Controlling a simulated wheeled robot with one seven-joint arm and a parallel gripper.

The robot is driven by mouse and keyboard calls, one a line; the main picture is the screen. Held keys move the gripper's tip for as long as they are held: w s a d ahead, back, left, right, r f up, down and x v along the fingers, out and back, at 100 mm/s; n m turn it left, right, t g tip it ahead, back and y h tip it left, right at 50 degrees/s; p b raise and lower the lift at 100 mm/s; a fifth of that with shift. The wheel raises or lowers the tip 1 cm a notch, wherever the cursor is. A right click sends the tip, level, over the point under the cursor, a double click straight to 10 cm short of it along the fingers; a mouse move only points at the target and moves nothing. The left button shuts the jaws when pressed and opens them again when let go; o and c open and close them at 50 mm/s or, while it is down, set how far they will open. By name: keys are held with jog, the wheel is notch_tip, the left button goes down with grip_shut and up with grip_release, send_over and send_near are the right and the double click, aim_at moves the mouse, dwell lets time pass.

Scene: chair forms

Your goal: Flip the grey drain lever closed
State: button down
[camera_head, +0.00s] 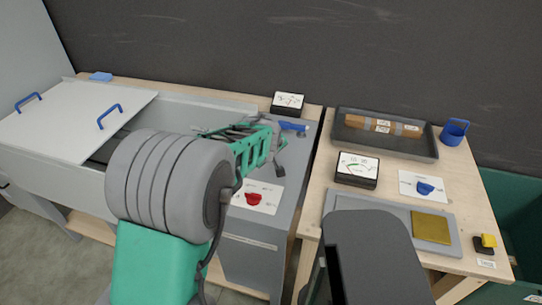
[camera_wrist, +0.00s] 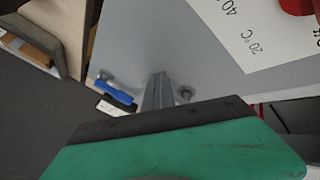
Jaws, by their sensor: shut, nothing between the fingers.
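My gripper (camera_head: 279,142) reaches over the grey counter panel beside the basin. In the wrist view its narrow grey fingers (camera_wrist: 158,82) are together, with nothing between them. A small round grey fitting (camera_wrist: 186,92) is just right of the fingers in the wrist view; it may be part of the grey drain lever, but I cannot make out a lever arm. A blue handle (camera_head: 292,126) on the panel lies just beyond the fingertips. It also shows left of the fingers in the wrist view (camera_wrist: 114,90). My arm and gripper hide part of the panel.
A red knob (camera_head: 254,198) on a white temperature card sits nearer on the panel. A gauge (camera_head: 287,103) stands behind. The basin has a white cover (camera_head: 70,120) with blue handles. The right table holds a dark tray (camera_head: 352,148), a blue cup (camera_head: 454,132) and another gauge (camera_head: 357,170).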

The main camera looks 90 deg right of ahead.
jog(key=a, duration=0.2)
jog(key=w+a, duration=0.1)
jog(key=a, duration=0.1)
jog(key=shift+r, duration=0.15)
jog(key=s+a+r+b, duration=0.1)
jog(key=s+a+r, duration=0.1)
jog(key=a+r, duration=0.3)
notch_tip(320, 180, up, 3)
jog(key=shift+a+f, duration=0.15)
jog(key=shift+f, duration=0.05)
jog(key=w+a+n+t+y, duration=0.1)
jog(key=w+a+n+t, duration=0.15)
jog(key=w, duration=1.55)
jog(key=w+a+n+t+y, duration=0.1)
jog(key=w+a, duration=0.5)
jog(key=w, duration=0.3)
jog(key=w+a+n+t+y, duration=0.1)
jog(key=w+a+n, duration=0.1)
jog(key=w+a, duration=0.5)
jog(key=w+a+f+n+y, duration=0.1)
jog(key=w+a, duration=0.4)
jog(key=a, duration=0.3)
jog(key=w+a+f+n+y, duration=0.1)
jog(key=w+a+n+y, duration=0.1)
jog(key=w+a, duration=0.45)
jog(key=s+a+n+y, duration=0.1)
jog(key=s+a, duration=0.2)
jog(key=a, duration=1.3)
jog(key=shift+f+n, duration=0.35)
jog(key=shift+f, duration=0.1)
